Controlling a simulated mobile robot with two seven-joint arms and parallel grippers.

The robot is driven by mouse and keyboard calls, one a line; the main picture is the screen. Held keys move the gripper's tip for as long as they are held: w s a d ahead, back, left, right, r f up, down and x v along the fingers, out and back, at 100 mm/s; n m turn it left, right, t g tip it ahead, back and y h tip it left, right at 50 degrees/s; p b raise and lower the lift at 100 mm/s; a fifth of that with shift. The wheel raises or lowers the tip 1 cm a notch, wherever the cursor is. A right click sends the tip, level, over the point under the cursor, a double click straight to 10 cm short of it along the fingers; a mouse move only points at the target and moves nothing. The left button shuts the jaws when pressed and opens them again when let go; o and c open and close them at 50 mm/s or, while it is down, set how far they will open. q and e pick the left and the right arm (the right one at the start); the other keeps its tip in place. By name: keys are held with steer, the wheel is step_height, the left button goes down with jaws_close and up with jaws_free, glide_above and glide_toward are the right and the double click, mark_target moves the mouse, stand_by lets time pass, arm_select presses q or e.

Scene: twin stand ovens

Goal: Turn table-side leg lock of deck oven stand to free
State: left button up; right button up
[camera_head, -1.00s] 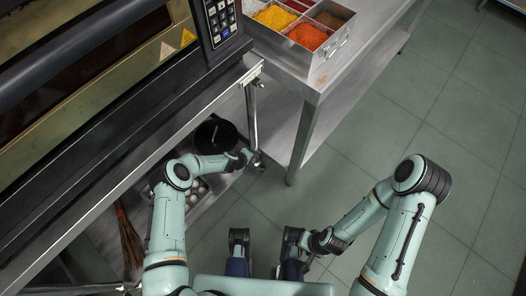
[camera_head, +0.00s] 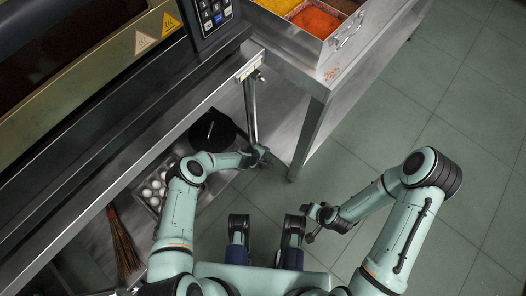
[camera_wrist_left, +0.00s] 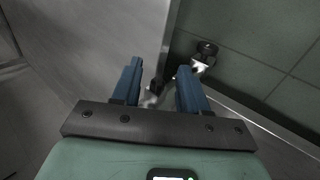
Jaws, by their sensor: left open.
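The deck oven (camera_head: 95,75) sits on a metal stand at the left in the head view. A thin stand leg (camera_head: 250,110) on the table side runs down towards the floor. My left gripper (camera_head: 262,154) is beside the foot of this leg, and its fingers are too small there to make out. In the left wrist view my left gripper (camera_wrist_left: 160,76) is open, with two blue fingers apart. A small dark and metallic part shows between and beyond the fingertips; I cannot tell whether it is the leg lock or which way it is turned. My right gripper (camera_head: 312,232) hangs in front of my body.
A steel table (camera_head: 318,88) with a tray of spices (camera_head: 335,45) stands right of the oven. A black pan (camera_head: 212,132) and a tray of eggs (camera_head: 152,192) are on the stand's lower shelf, near a broom (camera_head: 123,245). The tiled floor at the right is clear.

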arm_select(q)
steer(key=shift+c, duration=0.2)
jaws_close()
steer(key=shift+s+f+t+h+b, duration=0.15)
steer(key=shift+s+t+h+b, duration=0.05)
steer(key=shift+t+h+b, duration=0.3)
steer(key=shift+s+f+t+h+b, duration=0.15)
steer(key=shift+t+h+b, duration=0.2)
steer(key=shift+t, duration=0.25)
arm_select(e)
steer(key=shift+w+d+f+t+h, duration=0.15)
steer(key=shift+w+d+f, duration=0.2)
steer(key=shift+w+f, duration=0.2)
steer(key=shift+w+d+f+t+h, duration=0.15)
steer(key=shift+w+d+f, duration=0.2)
steer(key=shift+w+f, duration=0.15)
arm_select(q)
steer(key=shift+o, duration=0.2)
jaws_free()
steer(key=shift+w+r, duration=0.1)
arm_select(e)
steer(key=shift+s, duration=0.1)
